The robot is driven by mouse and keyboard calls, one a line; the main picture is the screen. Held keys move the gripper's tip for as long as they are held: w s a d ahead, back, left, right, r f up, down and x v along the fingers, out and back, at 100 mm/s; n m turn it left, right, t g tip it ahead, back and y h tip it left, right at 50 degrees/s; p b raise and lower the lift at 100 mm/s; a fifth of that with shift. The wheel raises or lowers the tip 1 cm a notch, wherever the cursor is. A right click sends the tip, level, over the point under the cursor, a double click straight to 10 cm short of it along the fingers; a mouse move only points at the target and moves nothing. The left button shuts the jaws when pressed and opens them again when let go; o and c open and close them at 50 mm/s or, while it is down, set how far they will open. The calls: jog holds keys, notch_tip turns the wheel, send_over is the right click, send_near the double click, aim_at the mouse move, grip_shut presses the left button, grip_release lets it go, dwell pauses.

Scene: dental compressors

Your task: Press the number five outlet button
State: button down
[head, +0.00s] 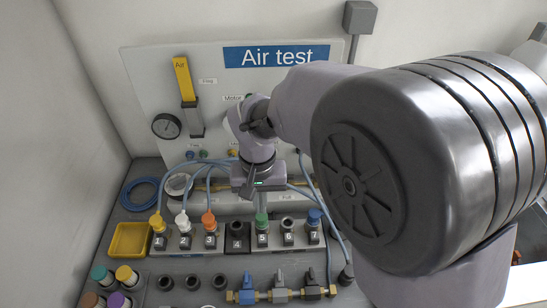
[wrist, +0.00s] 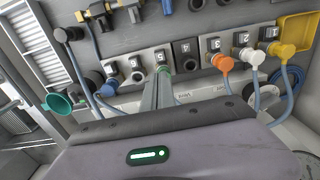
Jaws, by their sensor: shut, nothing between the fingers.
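Outlet four (head: 237,240) and outlet six (head: 288,238) stand close on either side. Hoses plug into the yellow, white and orange fittings (head: 208,220) at left. A yellow tray (head: 130,240) is far left. Valves (head: 279,291) line the front.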

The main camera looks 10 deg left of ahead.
aim_at(263, 240)
jog(key=shift+f, duration=0.15)
notch_tip(263, 240, down, 14)
jog(key=b, duration=0.6)
jog(key=shift+f+b, duration=0.6)
jog(key=shift+f, duration=0.05)
jog(key=shift+s+d+f, duration=0.2)
jog(key=shift+s+f, duration=0.05)
jog(key=shift+s, duration=0.1)
jog(key=shift+f, duration=0.1)
notch_tip(263, 240, up, 15)
jog(key=p, duration=0.7)
jog(key=shift+w+a, duration=0.2)
jog(key=shift+w, duration=0.15)
